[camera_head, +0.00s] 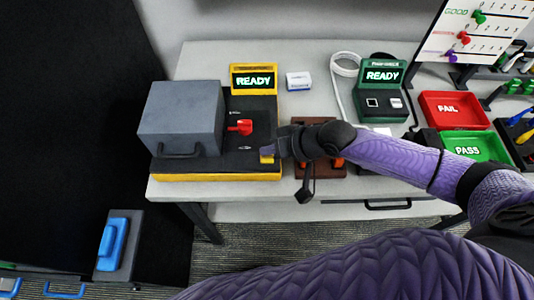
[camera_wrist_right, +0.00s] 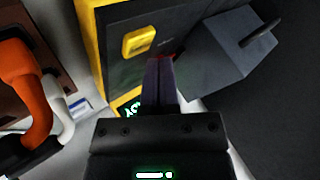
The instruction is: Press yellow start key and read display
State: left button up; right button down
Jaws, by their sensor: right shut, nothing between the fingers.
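The yellow start key (camera_head: 267,159) sits at the front right of a black tester with a yellow base (camera_head: 215,177). The tester's display (camera_head: 254,79) reads READY in green. My right gripper (camera_head: 268,150) is shut and empty, with its fingertips right by the key. In the right wrist view the key (camera_wrist_right: 139,40) shows just beyond and left of the shut fingers (camera_wrist_right: 160,62); whether they touch it I cannot tell. The display (camera_wrist_right: 130,106) is partly hidden by the fingers there. My left gripper is out of view.
A grey box (camera_head: 181,118) and a red lever (camera_head: 241,127) are on the tester. A green unit (camera_head: 382,76) at the right also reads READY. Red FAIL (camera_head: 453,110) and green PASS (camera_head: 478,148) trays lie farther right. An orange-handled tool (camera_wrist_right: 18,75) lies near the right wrist.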

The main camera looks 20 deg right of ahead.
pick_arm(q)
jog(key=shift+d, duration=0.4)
pick_arm(e)
jog(key=shift+f, duration=0.15)
jog(key=shift+f, duration=0.3)
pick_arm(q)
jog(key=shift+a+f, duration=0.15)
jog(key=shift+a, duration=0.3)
